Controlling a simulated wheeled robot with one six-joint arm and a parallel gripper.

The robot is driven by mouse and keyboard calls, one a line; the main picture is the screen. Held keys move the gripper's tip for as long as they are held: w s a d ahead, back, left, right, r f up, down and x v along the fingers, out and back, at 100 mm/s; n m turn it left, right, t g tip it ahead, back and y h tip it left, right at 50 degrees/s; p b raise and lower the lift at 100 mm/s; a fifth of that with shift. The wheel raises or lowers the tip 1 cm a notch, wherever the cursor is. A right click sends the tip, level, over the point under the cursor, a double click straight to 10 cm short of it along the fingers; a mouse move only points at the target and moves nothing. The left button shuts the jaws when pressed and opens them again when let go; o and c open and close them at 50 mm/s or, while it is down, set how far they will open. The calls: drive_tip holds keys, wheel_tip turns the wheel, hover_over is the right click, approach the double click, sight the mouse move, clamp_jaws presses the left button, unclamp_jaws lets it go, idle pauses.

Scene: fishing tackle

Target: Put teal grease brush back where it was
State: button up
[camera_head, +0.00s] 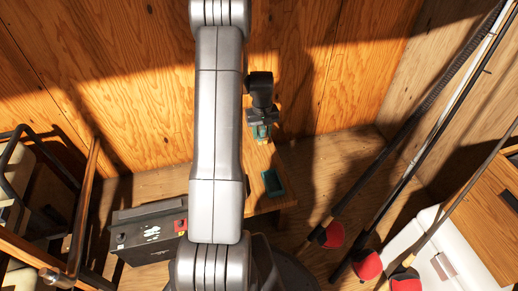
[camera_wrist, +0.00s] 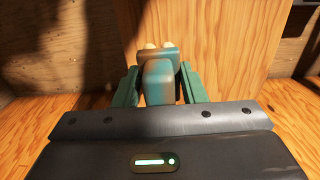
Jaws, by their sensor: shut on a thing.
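My gripper (camera_head: 261,127) is in the upper middle of the head view, in front of the wooden wall. The wrist view shows its two green fingers shut on the teal grease brush (camera_wrist: 159,80), one on each side. Pale tips show at the brush's far end in the wrist view. In the head view the brush is small and mostly hidden by the gripper. A small dark green tray (camera_head: 282,190) lies below the gripper in the head view, on a wooden top (camera_head: 287,202). The tray does not show in the wrist view.
A dark battery-like box (camera_head: 147,228) with a red part stands left of my arm. Rods with red ends (camera_head: 333,236) lean at the right, near a white box (camera_head: 430,255). A metal-framed chair or rack (camera_head: 28,200) stands at the far left.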

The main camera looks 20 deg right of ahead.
drive_tip(key=f, duration=0.2)
drive_tip(key=f+b, duration=0.1)
drive_tip(key=f, duration=0.1)
drive_tip(key=f+b, duration=0.1)
drive_tip(key=f, duration=0.1)
drive_tip(key=shift+d+f, duration=0.25)
drive_tip(key=shift+d, duration=0.15)
drive_tip(key=shift+f+b, duration=0.85)
drive_tip(key=shift+f, duration=1)
drive_tip(key=shift+f, duration=0.15)
drive_tip(key=o, duration=0.9)
wheel_tip(320, 180, up, 12)
drive_tip(key=p, duration=0.4)
drive_tip(key=shift+p, duration=0.3)
